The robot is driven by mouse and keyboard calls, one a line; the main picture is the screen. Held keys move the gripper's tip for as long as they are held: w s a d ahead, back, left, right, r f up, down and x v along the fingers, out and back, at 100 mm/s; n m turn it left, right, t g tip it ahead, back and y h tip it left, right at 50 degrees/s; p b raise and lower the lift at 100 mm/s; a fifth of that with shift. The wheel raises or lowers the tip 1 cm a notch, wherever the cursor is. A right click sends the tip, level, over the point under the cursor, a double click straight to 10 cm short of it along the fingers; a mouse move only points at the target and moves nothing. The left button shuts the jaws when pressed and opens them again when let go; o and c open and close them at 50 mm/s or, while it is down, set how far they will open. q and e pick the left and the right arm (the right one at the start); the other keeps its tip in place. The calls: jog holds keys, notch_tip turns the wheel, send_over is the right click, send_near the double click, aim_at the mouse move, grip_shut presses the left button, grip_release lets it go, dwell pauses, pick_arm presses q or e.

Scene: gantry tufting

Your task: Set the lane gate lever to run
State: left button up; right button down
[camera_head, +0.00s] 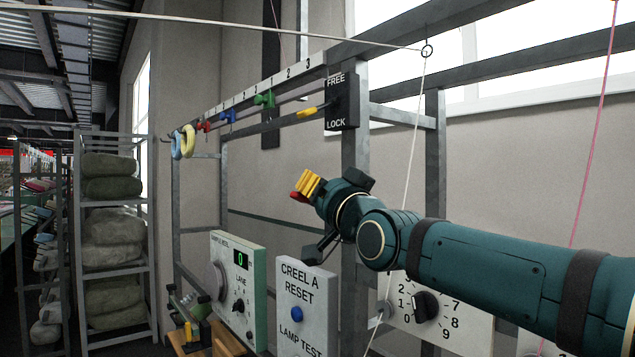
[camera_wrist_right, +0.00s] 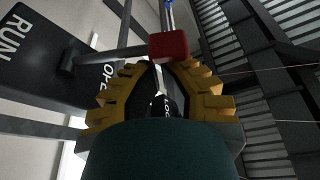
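My right gripper (camera_head: 305,187) reaches in from the right in the head view, its yellow fingers ahead of the creel frame. A red knob (camera_head: 297,196) shows at its fingertips. In the right wrist view, the red knob (camera_wrist_right: 168,46) is just beyond the fingertips of my right gripper (camera_wrist_right: 162,68), which stand apart. A black plate (camera_wrist_right: 45,62) marked RUN, with a partly hidden second label, lies at left and carries a dark pivot (camera_wrist_right: 70,60). My left gripper is out of view.
A FREE/LOCK plate (camera_head: 341,101) with a yellow lever (camera_head: 308,112) is on the frame above. Below are a CREEL A RESET panel (camera_head: 306,274), a lane display box (camera_head: 238,285) and a numbered dial (camera_head: 426,305). A shelf (camera_head: 112,205) of rolled bundles stands at left.

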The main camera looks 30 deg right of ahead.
jog(key=n+y+b, duration=0.1)
jog(key=a+f+n+b, duration=0.1)
jog(key=n+b, duration=0.1)
jog(key=f+n+y+b, duration=0.1)
jog(key=n+b, duration=0.1)
jog(key=shift+s+a+f+y, duration=0.1)
jog(key=shift+a+f+y, duration=0.05)
jog(key=shift+a+y, duration=0.2)
jog(key=n, duration=0.1)
jog(key=f+n+y, duration=0.1)
jog(key=n, duration=0.1)
jog(key=shift+a+f+n, duration=0.15)
jog(key=shift+f+n, duration=0.1)
jog(key=shift+n, duration=0.15)
jog(key=shift+s, duration=0.1)
jog(key=v, duration=0.7)
